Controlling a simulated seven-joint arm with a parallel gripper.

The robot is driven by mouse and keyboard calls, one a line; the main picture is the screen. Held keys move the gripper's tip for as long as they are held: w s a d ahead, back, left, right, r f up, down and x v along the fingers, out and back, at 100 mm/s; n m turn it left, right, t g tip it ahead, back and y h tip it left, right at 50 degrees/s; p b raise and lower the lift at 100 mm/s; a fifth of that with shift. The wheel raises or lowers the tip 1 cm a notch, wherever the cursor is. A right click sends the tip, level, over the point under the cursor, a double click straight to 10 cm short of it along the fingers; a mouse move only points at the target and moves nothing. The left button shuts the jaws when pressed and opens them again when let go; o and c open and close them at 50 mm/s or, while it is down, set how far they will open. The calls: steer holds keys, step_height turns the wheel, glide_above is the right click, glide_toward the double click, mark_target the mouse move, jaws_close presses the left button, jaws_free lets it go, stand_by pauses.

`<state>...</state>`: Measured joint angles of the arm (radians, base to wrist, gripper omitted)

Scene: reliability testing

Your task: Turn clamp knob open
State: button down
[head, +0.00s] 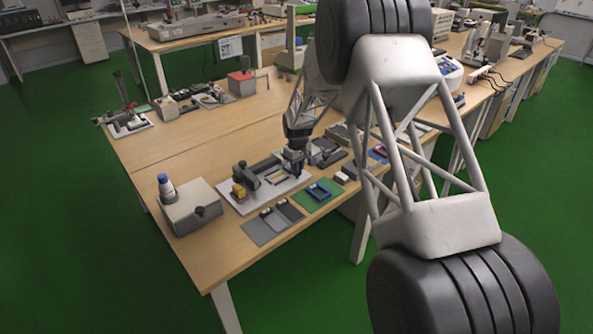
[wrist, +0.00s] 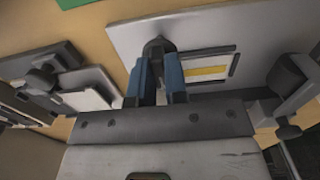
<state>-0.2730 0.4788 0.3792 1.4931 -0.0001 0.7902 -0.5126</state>
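The clamp fixture is a pale plate (head: 296,184) on the front part of the bench, and it also shows in the wrist view (wrist: 215,22). A dark rounded knob (wrist: 157,48) stands at the plate's edge in the wrist view. My gripper (wrist: 158,72) has two blue fingers, held apart, with the knob at and between their tips. Whether both fingers press on it cannot be told. In the head view my gripper (head: 295,162) points down over the right part of the fixture and hides the knob.
A grey box (head: 190,210) with a bottle (head: 167,187) stands left of the fixture. Another dark clamp (wrist: 42,80) is left in the wrist view.

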steer(key=shift+m, duration=1.1)
steer(key=shift+a, duration=0.1)
steer(key=shift+m, duration=1.1)
